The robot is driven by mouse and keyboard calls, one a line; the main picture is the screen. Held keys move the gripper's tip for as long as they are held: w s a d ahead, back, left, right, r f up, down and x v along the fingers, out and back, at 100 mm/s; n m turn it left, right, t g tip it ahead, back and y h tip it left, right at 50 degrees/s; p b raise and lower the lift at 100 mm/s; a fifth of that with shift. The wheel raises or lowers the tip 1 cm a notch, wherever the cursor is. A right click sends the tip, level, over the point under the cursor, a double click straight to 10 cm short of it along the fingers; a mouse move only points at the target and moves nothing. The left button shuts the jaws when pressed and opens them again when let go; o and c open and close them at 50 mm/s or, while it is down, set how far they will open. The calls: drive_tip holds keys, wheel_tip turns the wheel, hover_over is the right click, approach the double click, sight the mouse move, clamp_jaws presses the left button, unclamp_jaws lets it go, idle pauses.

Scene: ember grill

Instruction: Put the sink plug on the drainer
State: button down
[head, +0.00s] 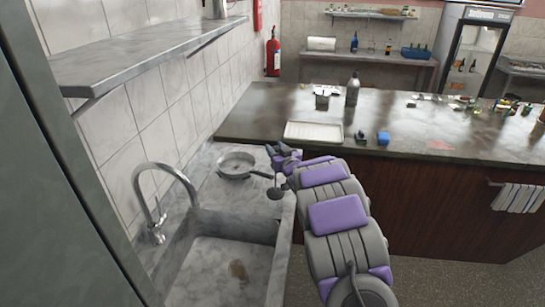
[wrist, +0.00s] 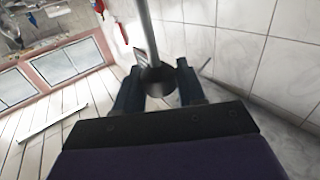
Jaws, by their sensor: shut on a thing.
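My gripper (head: 283,151) is raised past the right side of the sink, near the pan. In the wrist view its two dark fingers (wrist: 158,88) are closed around a dark round piece, which I take for the sink plug (wrist: 157,78). A pale grey rod runs up from it in that view. In the head view the held part is too small to tell. A small dark round thing (head: 275,193) shows just below my gripper; whether it belongs to the held thing I cannot tell. The drainer (head: 225,201) looks to be the grey stone surface behind the basin.
A metal pan (head: 236,164) sits on the drainer, its handle pointing right toward my arm. The tap (head: 165,190) arches over the sink basin (head: 215,268). A white tray (head: 313,131) lies on the dark counter (head: 250,120). A shelf (head: 140,58) juts from the left wall.

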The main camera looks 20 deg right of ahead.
drive_tip(key=shift+w+d+f, duration=0.1)
drive_tip(key=shift+w+f, duration=0.05)
drive_tip(key=shift+w, duration=0.55)
drive_tip(key=f, duration=0.1)
drive_tip(key=w+f+b, duration=0.1)
drive_tip(key=f, duration=0.1)
drive_tip(key=shift+f, duration=0.2)
drive_tip(key=c, duration=1)
unclamp_jaws()
drive_tip(key=o, duration=0.3)
drive_tip(key=shift+w+a, duration=0.1)
drive_tip(key=shift+a, duration=0.4)
drive_tip(key=shift+o, duration=0.2)
drive_tip(key=s+p, duration=0.1)
drive_tip(key=s, duration=1.1)
